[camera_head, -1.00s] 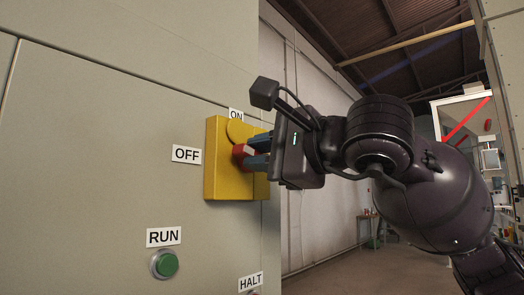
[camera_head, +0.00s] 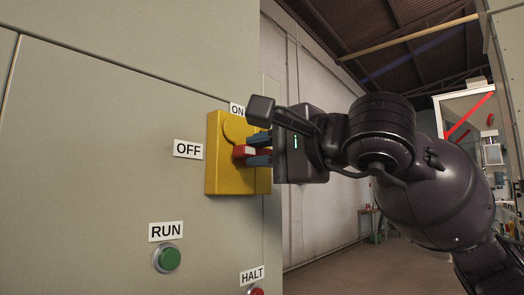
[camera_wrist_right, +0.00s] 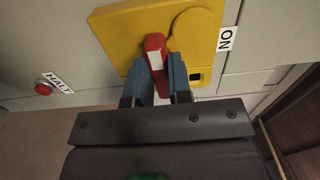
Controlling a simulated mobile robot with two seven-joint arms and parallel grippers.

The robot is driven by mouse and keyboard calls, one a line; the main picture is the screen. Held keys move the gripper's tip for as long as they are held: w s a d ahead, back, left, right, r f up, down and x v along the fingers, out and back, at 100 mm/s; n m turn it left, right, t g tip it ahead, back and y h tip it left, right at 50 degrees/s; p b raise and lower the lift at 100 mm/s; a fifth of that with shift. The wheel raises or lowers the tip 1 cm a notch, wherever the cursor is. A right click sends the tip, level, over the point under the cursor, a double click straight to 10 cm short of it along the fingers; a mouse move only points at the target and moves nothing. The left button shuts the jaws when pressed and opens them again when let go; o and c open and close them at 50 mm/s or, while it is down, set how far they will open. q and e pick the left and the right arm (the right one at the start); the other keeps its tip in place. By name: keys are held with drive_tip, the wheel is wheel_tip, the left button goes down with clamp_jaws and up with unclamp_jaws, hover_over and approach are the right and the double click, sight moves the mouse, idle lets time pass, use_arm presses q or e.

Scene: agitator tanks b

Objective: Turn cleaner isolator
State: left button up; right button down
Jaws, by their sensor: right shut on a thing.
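The isolator is a yellow box (camera_head: 226,178) on the grey panel, with an OFF label (camera_head: 188,149) at its left and an ON label (camera_head: 237,110) above. Its red handle (camera_head: 241,151) lies about level, its red end towards OFF. My right gripper (camera_head: 258,150) is shut on the handle, one blue-grey finger above and one below. In the right wrist view, the red handle (camera_wrist_right: 154,44) with a white patch sits between the fingers (camera_wrist_right: 158,64). The gripper hides part of the box's right side. My left gripper is not in view.
A green RUN button (camera_head: 167,259) and a red HALT button (camera_head: 256,292) are lower on the panel. The panel's edge is just right of the box. Beyond it is open hall floor (camera_head: 375,270) with a white-framed enclosure (camera_head: 462,103) at the right.

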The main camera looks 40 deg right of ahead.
drive_tip(key=c, duration=1)
unclamp_jaws()
drive_tip(key=shift+c, duration=0.2)
drive_tip(key=shift+s, duration=0.1)
drive_tip(key=shift+s, duration=0.3)
drive_tip(key=s, duration=0.2)
drive_tip(key=s+p, duration=0.1)
drive_tip(key=s, duration=0.1)
drive_tip(key=shift+s+d+r, duration=0.15)
drive_tip(key=shift+r, duration=0.05)
use_arm(q)
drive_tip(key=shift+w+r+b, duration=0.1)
drive_tip(key=shift+b, duration=0.4)
use_arm(e)
approach(258, 149)
drive_tip(key=shift+s+f, duration=0.2)
drive_tip(key=shift+s, duration=0.55)
